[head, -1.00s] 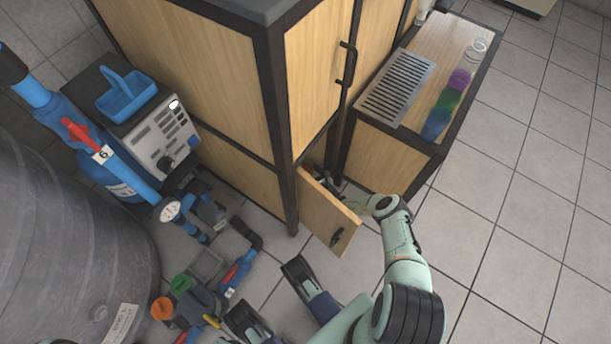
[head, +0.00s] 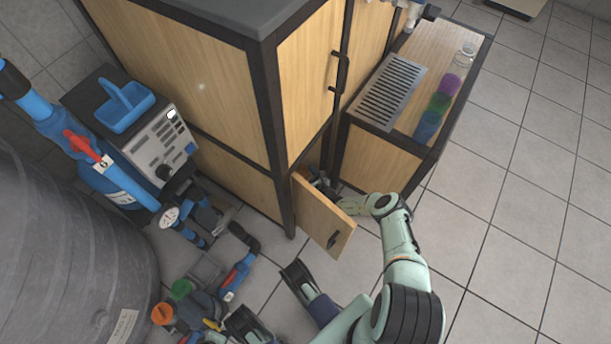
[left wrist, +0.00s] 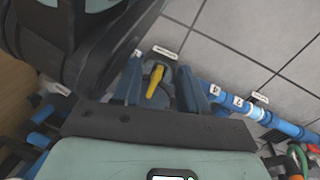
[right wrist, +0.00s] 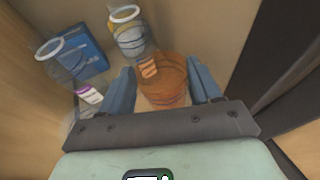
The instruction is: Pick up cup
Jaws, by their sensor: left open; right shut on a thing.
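A translucent orange cup (right wrist: 163,85) is between the fingers of my right gripper (right wrist: 160,92) in the right wrist view, inside a wooden cabinet. The gripper is shut on it. In the head view my right gripper (head: 327,187) is mostly hidden behind the small open door (head: 322,220), and a bit of orange shows in the opening. My left gripper (left wrist: 163,88) is open and empty in the left wrist view, above the floor near blue pipes and a yellow valve handle (left wrist: 155,80).
Clear jars (right wrist: 127,30) and a blue box (right wrist: 80,50) stand beside the orange cup. Purple (head: 450,84), green (head: 439,103) and blue (head: 428,125) cups stand on the low cabinet beside a metal grate (head: 391,92). A grey tank (head: 70,240) fills the left. Floor at right is clear.

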